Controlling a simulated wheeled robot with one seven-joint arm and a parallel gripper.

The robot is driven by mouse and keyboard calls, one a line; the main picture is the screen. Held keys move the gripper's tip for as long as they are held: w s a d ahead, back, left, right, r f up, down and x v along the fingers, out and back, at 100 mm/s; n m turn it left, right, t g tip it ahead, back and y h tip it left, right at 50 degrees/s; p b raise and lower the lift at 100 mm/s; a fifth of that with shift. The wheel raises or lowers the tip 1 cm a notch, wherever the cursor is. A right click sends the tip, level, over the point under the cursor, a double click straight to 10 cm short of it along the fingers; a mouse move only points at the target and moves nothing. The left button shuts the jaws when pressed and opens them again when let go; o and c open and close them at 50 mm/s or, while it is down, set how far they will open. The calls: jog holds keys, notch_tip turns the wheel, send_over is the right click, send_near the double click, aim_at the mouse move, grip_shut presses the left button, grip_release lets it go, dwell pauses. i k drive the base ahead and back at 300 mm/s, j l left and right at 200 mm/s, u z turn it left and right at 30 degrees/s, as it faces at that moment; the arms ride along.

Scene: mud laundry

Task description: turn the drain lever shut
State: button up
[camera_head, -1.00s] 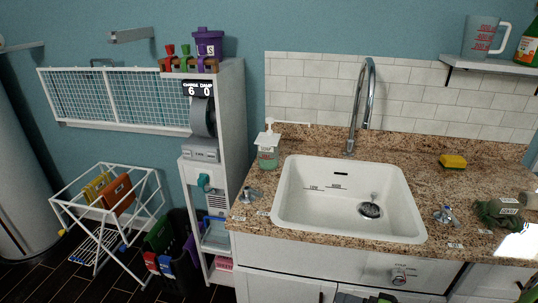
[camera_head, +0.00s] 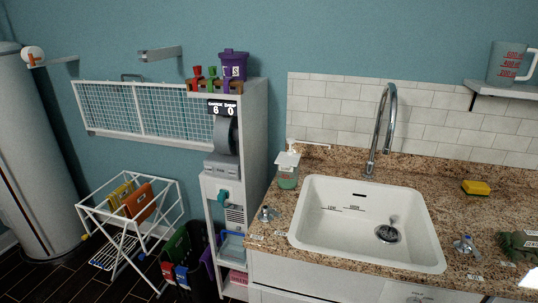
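The white sink (camera_head: 300,237) is set in a speckled brown counter. Its drain (camera_head: 387,234) is a dark round opening with a small metal piece standing over it. A small metal fitting (camera_head: 416,297) on the cabinet front below the sink is cut off by the bottom edge. Small metal tap handles stand at the sink's left (camera_head: 265,215) and right (camera_head: 465,246). I cannot tell for sure which fitting is the drain lever, or how it is turned. My gripper is not in view.
A tall chrome faucet (camera_head: 378,130) rises behind the sink. A soap bottle (camera_head: 287,178) stands to its left, a yellow sponge (camera_head: 476,187) and green cloth (camera_head: 518,246) to its right. A white shelf tower (camera_head: 256,140) and drying rack (camera_head: 128,225) stand left.

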aim_at(266, 210)
jog(key=i+j, duration=0.55)
jog(key=i, duration=0.25)
jog(key=u, duration=0.05)
